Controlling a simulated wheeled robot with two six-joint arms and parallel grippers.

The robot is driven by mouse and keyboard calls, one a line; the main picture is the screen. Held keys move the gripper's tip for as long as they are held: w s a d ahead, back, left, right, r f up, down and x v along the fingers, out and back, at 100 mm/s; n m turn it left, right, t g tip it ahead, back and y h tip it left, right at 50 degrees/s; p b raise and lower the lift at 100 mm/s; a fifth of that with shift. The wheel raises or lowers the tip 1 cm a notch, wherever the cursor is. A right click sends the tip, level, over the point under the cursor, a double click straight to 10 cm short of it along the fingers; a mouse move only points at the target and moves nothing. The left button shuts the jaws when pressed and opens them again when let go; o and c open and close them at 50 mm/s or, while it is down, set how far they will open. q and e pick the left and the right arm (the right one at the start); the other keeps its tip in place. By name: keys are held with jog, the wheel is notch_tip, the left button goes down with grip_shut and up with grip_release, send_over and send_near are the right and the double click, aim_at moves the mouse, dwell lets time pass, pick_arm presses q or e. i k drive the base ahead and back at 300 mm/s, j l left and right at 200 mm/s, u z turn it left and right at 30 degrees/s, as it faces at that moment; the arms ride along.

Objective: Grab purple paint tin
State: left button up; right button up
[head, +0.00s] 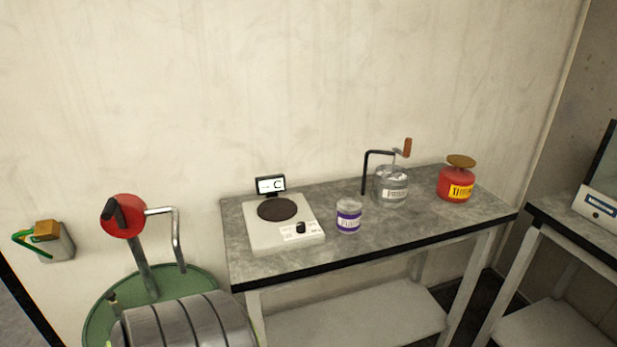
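The purple paint tin (348,217) is a small tin with a silver-grey top and a purple band with a white label. It stands upright on the grey bench (408,235), near its front edge, just right of the white scale. Nothing touches it. Neither of my grippers shows in the head view.
A white scale (262,234) with a dark round plate and small display stands left of the tin. The bench's front right is clear.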

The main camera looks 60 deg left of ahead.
aim_at(349, 210)
jog(key=u, duration=1.6)
jog(key=i+l+u, duration=0.1)
jog(key=l, duration=0.25)
jog(key=i+l+u, duration=0.1)
jog(key=i+l, duration=0.2)
jog(key=i+l+u, duration=0.1)
jog(key=l, duration=0.3)
jog(key=i, duration=0.05)
